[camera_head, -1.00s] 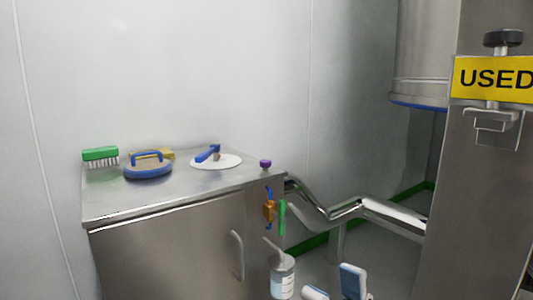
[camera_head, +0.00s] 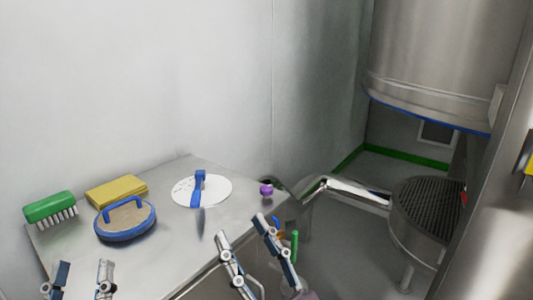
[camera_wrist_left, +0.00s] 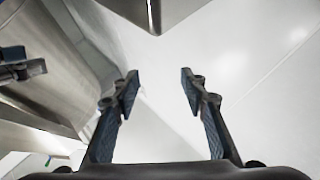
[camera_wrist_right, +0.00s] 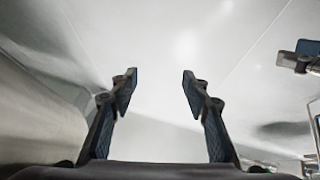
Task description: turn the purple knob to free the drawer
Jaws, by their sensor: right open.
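The small purple knob (camera_head: 266,190) stands at the right end of the steel cabinet top (camera_head: 165,240), near its edge. My right gripper (camera_head: 241,228) is open and empty just in front of the knob and apart from it in the head view. It also shows open in the right wrist view (camera_wrist_right: 160,78), where the knob is not seen. My left gripper (camera_head: 82,268) is open and empty at the lower left, over the cabinet's front side, far from the knob. The left wrist view shows its parted fingers (camera_wrist_left: 160,78). I cannot make out a drawer.
A green brush (camera_head: 50,205), a yellow sponge (camera_head: 117,190), a blue-rimmed scrubber (camera_head: 125,222) and a white disc (camera_head: 215,190) with a blue-handled scraper (camera_head: 200,182) lie on the cabinet top. A steel pipe (camera_head: 345,190) and a large vessel (camera_head: 425,60) stand to the right.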

